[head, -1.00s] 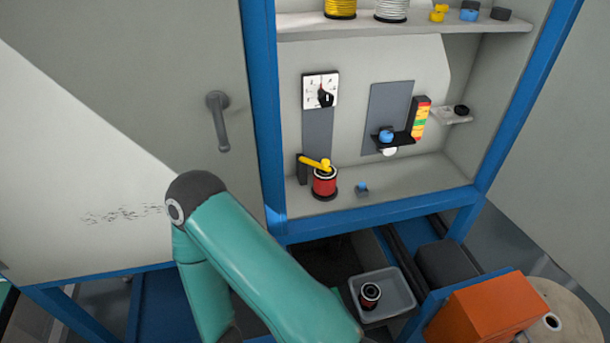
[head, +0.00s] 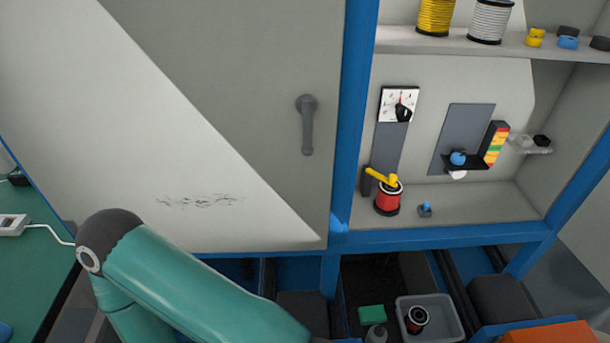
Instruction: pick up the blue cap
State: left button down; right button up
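Several blue pieces show in the head view, and I cannot tell for sure which is the cap. A round blue cap (head: 568,43) lies on the upper shelf between yellow caps (head: 534,39) and a black cap (head: 600,43). A blue knob-like piece (head: 458,157) sits at a black bracket on the cabinet's back panel. A small blue-topped piece (head: 425,207) stands on the cabinet floor beside a red spool. A blue object is cut off at the lower left, on the green table. One teal arm of mine crosses the bottom; neither gripper is in view.
The upper shelf (head: 450,43) also holds yellow and white spools. A blue frame post (head: 352,120) and a closed grey door with a handle (head: 307,125) stand left of the open cabinet. Below are a grey bin (head: 452,312) with a spool and an orange box (head: 550,335).

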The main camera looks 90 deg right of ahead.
aim_at(426, 205)
jog(key=z, duration=0.1)
jog(key=k, duration=1.65)
jog(key=z, duration=0.55)
jog(key=i, duration=0.25)
jog(key=z, duration=0.8)
jog(key=k, duration=0.5)
jog(key=z, duration=0.05)
jog(key=i, duration=0.6)
jog(key=u, duration=0.05)
